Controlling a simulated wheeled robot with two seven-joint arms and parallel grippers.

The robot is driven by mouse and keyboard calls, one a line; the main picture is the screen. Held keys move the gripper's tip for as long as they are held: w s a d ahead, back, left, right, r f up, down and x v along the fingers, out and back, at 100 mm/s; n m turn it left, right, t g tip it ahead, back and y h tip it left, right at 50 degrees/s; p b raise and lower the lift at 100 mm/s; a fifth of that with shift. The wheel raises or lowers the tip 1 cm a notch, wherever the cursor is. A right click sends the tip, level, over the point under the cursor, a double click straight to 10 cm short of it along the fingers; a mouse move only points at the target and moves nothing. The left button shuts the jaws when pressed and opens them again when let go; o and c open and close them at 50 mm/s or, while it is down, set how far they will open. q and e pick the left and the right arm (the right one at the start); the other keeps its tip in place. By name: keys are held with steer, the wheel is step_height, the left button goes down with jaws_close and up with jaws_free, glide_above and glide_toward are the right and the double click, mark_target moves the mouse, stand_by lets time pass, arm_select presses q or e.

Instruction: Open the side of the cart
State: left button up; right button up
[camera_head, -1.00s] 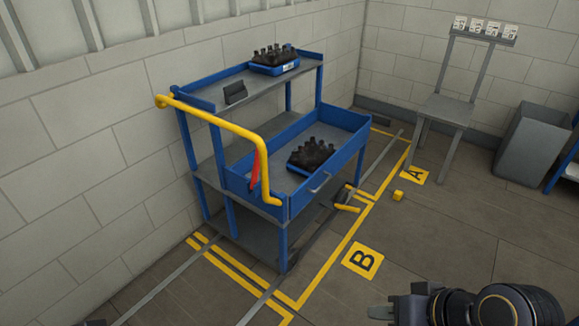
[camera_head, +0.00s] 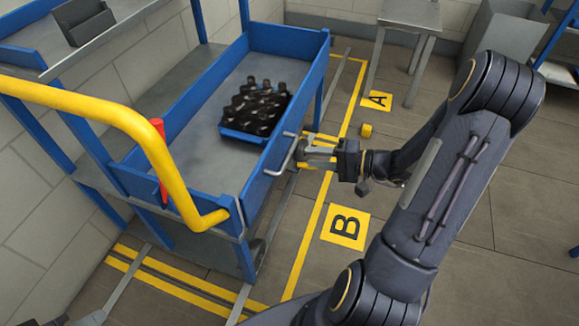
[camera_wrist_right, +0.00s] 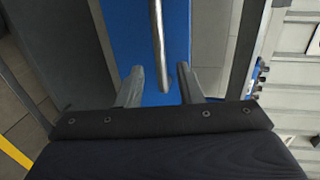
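The blue and grey cart (camera_head: 190,115) stands by the wall. Its raised blue side panel (camera_head: 270,150) faces my right arm and carries a grey bar handle (camera_head: 285,157). My right gripper (camera_head: 308,154) is at this handle. In the right wrist view its two fingers (camera_wrist_right: 161,85) are apart, with the handle bar (camera_wrist_right: 158,40) showing between them and the blue panel (camera_wrist_right: 130,35) behind. I cannot tell whether either finger touches the bar. A red lever (camera_head: 158,155) is upright at the cart's near end, beside the yellow push bar (camera_head: 130,120). My left gripper is out of view.
A blue crate (camera_head: 240,136) of dark bottles sits on the cart's tray behind the panel. A dark holder (camera_head: 85,20) stands on the upper shelf.

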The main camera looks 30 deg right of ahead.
mark_target(289, 151)
steer(key=x, duration=0.8)
steer(key=shift+w+d+b, duration=0.1)
steer(key=shift+d+b, duration=0.1)
steer(key=shift+b, duration=0.15)
steer(key=shift+c, duration=0.4)
jaws_close()
